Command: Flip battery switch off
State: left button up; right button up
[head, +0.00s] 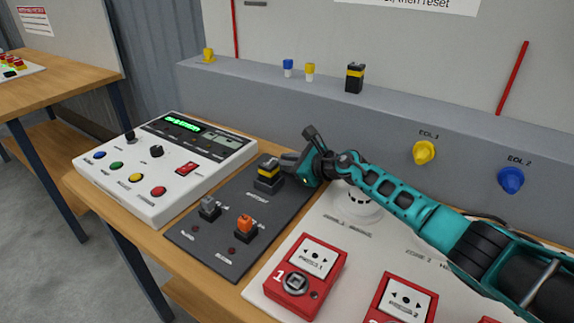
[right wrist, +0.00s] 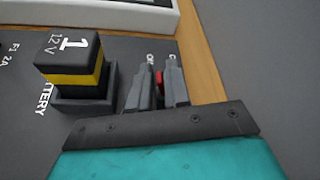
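The battery (head: 268,176) is a black block with a yellow band on the dark battery panel (head: 200,238). In the right wrist view it (right wrist: 72,68) stands left of my fingers, marked "1 12V". My right gripper (head: 290,161) is low over the panel's far end, just right of the battery. In the right wrist view its two grey fingertips (right wrist: 160,80) are close together, with a small red part (right wrist: 158,84) between them, which may be the switch lever. Whether they grip it is unclear. The gripper hides this spot in the head view. My left gripper is not in view.
A white control box (head: 165,165) with buttons stands left of the panel. A grey switch (head: 209,208) and an orange one (head: 245,228) sit on the panel's near part. Red call points (head: 305,276) stand at the front right. A grey ledge (head: 290,105) runs behind.

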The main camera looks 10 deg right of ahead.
jog(key=shift+w, duration=0.1)
grip_shut()
